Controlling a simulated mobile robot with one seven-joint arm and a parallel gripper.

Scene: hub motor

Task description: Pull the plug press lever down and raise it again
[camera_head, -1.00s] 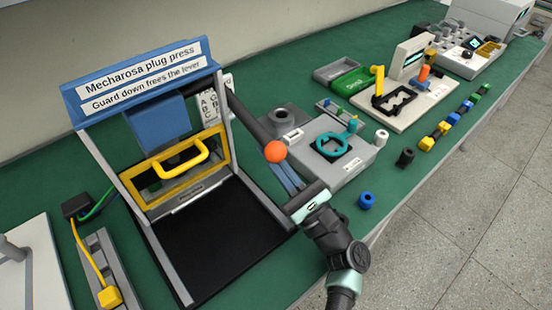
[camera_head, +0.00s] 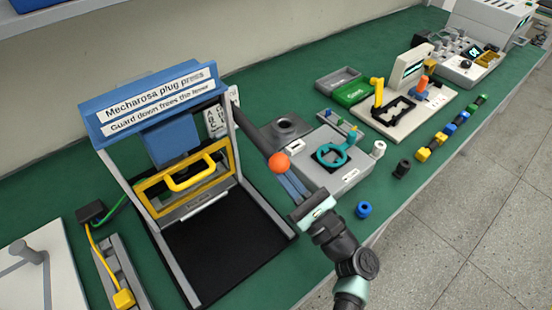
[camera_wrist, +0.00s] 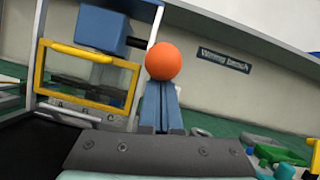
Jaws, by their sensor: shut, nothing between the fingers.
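The plug press (camera_head: 150,103) stands at the left with a blue, labelled top and grey posts. Its yellow-framed guard (camera_head: 160,182) hangs low between the posts, under the blue press head (camera_head: 170,140). The lever (camera_head: 250,132) is a dark bar slanting down from the press's right side to an orange ball knob (camera_head: 278,163). My gripper (camera_head: 285,178) has its blue fingers shut and empty, pointing at the ball from below. In the wrist view the orange ball (camera_wrist: 163,61) sits right at the fingertips (camera_wrist: 160,85); I cannot tell whether they touch.
A grey fixture (camera_head: 340,165) with a teal ring stands right of the lever. A blue ring (camera_head: 363,209) and a black cylinder (camera_head: 402,168) lie near the bench's front edge. A yellow plug (camera_head: 123,299) lies at lower left. The black press base (camera_head: 222,250) is clear.

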